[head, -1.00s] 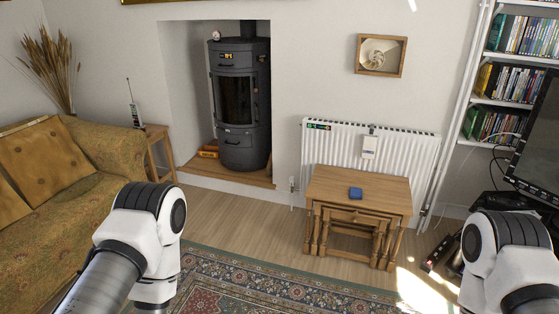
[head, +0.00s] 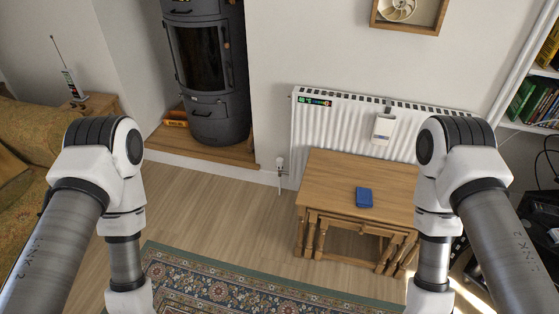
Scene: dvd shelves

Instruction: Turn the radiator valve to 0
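The white radiator (head: 340,130) is on the wall behind the wooden nest of tables. Its small white valve (head: 280,163) is at the radiator's lower left, low by the skirting, on a short pipe. The number on the valve is too small to read. My two arms come in from the left and right sides of the head view, well short of the valve. Both grippers are below the frame, out of view.
The wooden nest of tables (head: 345,185) with a blue object (head: 364,197) on top stands right of the valve. A dark stove (head: 208,75) stands on a wooden hearth (head: 190,146) to the left. Wooden floor (head: 225,205) in front of the valve is clear, with a patterned rug (head: 215,287) nearer.

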